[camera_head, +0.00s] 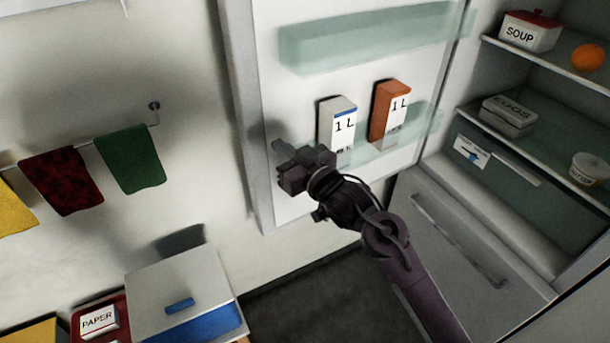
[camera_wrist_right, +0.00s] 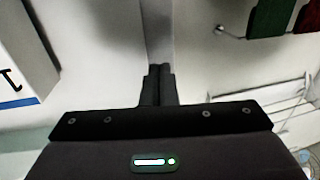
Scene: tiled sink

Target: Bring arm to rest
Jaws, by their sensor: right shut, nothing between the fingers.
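My right gripper (camera_head: 282,151) is raised in front of the open fridge door (camera_head: 285,98), at the door's left edge. In the right wrist view its two fingers (camera_wrist_right: 158,72) are together with nothing between them. The arm (camera_head: 398,258) reaches up from the lower right of the head view. A white 1 L carton (camera_head: 338,125) stands in the door shelf, to the right of the gripper; part of it also shows at the left of the right wrist view (camera_wrist_right: 22,60). My left gripper is not in the head view.
An orange 1 L carton (camera_head: 388,112) stands beside the white one. The open fridge at right holds a soup box (camera_head: 529,32), an orange (camera_head: 588,57) and an egg box (camera_head: 508,115). Towels hang on a rail at left, including a green one (camera_head: 130,159).

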